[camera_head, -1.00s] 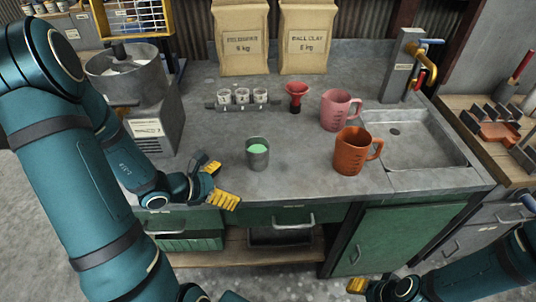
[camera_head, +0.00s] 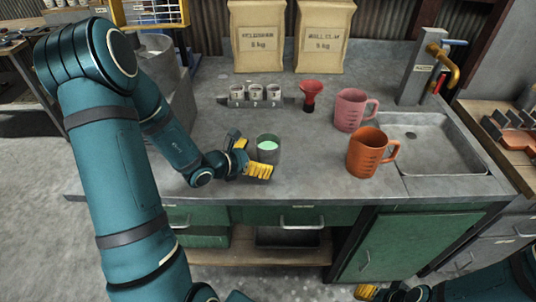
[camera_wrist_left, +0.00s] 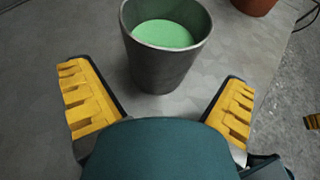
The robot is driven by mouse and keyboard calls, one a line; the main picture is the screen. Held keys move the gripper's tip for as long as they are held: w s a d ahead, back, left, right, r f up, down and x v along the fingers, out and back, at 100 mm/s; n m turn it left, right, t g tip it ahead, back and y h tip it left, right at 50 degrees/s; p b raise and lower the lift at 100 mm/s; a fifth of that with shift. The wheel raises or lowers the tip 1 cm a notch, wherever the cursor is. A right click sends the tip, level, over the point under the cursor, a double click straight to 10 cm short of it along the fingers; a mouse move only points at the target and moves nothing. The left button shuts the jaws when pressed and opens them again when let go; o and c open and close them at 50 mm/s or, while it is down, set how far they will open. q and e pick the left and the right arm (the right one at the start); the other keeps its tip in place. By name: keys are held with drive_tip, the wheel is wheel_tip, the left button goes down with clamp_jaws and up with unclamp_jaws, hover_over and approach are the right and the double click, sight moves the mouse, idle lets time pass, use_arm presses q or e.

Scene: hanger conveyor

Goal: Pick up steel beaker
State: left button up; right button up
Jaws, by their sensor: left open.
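The steel beaker (camera_head: 269,153) stands upright on the grey worktop and has pale green contents. It also shows in the left wrist view (camera_wrist_left: 164,65), just ahead of and between the fingers. My left gripper (camera_head: 250,157) is open, with its yellow-padded fingers low at the left side of the beaker. In the left wrist view the left gripper (camera_wrist_left: 160,102) has a finger to each side, and no contact with the beaker is visible. My right gripper (camera_head: 372,293) shows only partly at the bottom edge, and its jaw state is unclear.
An orange jug (camera_head: 368,153) and a pink jug (camera_head: 350,110) stand right of the beaker. A red funnel (camera_head: 310,92) and a rack of small cups (camera_head: 255,96) are behind it. A sink (camera_head: 425,140) is at the right. Two paper sacks (camera_head: 262,38) stand at the back.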

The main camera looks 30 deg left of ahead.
sight(259, 155)
use_arm(q)
drive_tip(key=x, duration=0.3)
drive_tip(key=shift+w+b, duration=0.25)
drive_tip(key=shift+b, duration=0.05)
drive_tip(key=c, duration=1.3)
drive_tip(key=shift+c, duration=0.2)
